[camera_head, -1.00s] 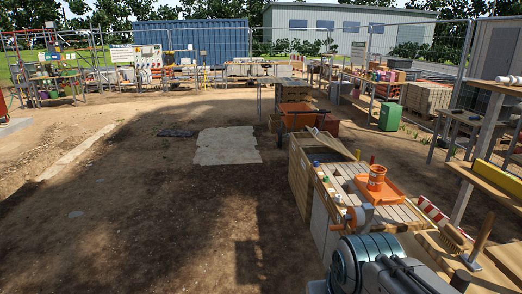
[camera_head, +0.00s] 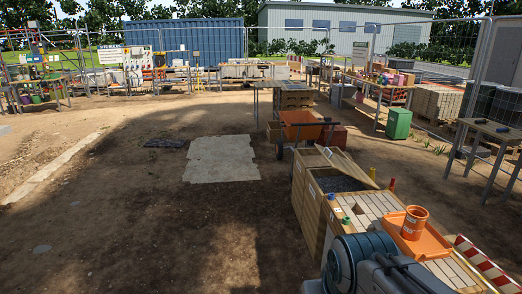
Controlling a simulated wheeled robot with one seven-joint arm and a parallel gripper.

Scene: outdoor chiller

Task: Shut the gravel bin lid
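The gravel bin (camera_head: 309,190) is a wooden box just right of the middle of the head view. Dark grey gravel shows inside its open top. Its lid (camera_head: 346,164) is a pale wooden panel, raised and tilted along the far right side of the opening, so the bin stands open. My arm (camera_head: 370,268) shows at the bottom edge, in front of the near end of the bin row. My gripper is out of view.
A slatted wooden top adjoins the bin on the near side, with an orange tray (camera_head: 432,246) and orange bucket (camera_head: 414,222) on it. An orange wheelbarrow (camera_head: 301,128) stands behind the bin. Open dirt ground with a pale slab (camera_head: 222,160) lies left.

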